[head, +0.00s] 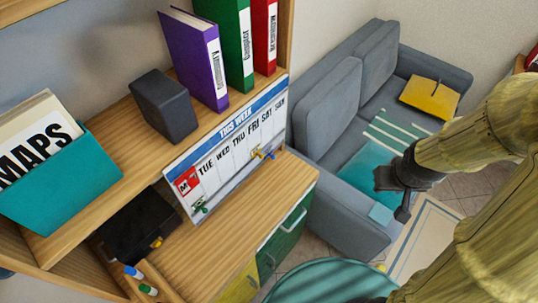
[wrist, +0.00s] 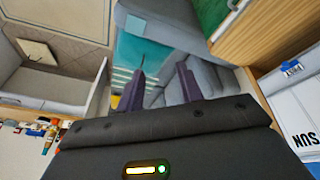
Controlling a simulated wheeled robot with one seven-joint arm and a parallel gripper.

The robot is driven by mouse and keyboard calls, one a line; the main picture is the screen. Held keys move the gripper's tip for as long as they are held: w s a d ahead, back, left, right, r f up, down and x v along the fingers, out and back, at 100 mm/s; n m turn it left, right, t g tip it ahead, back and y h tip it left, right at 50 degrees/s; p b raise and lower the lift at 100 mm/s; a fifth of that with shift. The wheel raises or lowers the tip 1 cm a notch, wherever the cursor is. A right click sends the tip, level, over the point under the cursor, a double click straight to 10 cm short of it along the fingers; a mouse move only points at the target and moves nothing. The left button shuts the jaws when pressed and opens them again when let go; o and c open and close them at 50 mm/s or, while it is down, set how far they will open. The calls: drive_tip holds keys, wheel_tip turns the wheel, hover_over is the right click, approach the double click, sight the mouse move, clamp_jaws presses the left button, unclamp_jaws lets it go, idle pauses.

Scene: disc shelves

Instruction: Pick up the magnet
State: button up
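A white weekly board (head: 222,160) headed "THIS WEEK" stands upright against the shelf edge. A red square piece (head: 187,182) marked "M" sits at its left end. A green clip-like piece (head: 200,205) is at its lower left, and small blue and yellow pieces (head: 262,153) are at its lower right. I cannot tell which of these is the magnet. A blue piece (wrist: 291,68) shows at the board's edge in the wrist view. My gripper (head: 393,195) is right of the board, in front of the sofa, apart from everything. Its fingers (wrist: 160,88) are open and empty.
A wooden cabinet top (head: 225,235) in front of the board is mostly clear. A black tray (head: 140,225) and markers (head: 140,280) are at its left. Binders (head: 195,55), a dark box (head: 163,105) and a teal file holder (head: 65,185) stand above. A grey sofa (head: 330,110) is behind.

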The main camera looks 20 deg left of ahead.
drive_tip(key=w+a+f+n+t+y+b, duration=0.1)
drive_tip(key=w+a+f+n+y+b, duration=0.2)
drive_tip(key=f, duration=0.5)
drive_tip(key=w+a+f+n+t+y+b, duration=0.1)
drive_tip(key=w+a+f+n+y+b, duration=0.2)
drive_tip(key=f, duration=0.4)
drive_tip(key=s+a+n+t+y+b, duration=0.1)
drive_tip(key=s+a+n+y+b, duration=0.2)
drive_tip(key=a+n+y, duration=0.2)
drive_tip(key=a+r+y, duration=0.1)
drive_tip(key=a+y, duration=0.2)
drive_tip(key=y, duration=0.3)
drive_tip(key=shift+a, duration=0.25)
drive_tip(key=shift+s, duration=0.1)
drive_tip(key=p, duration=0.2)
approach(271, 154)
drive_tip(key=a, duration=0.2)
drive_tip(key=shift+w+a+f, duration=0.1)
drive_tip(key=shift+w+f, duration=0.1)
drive_tip(key=shift+w, duration=0.15)
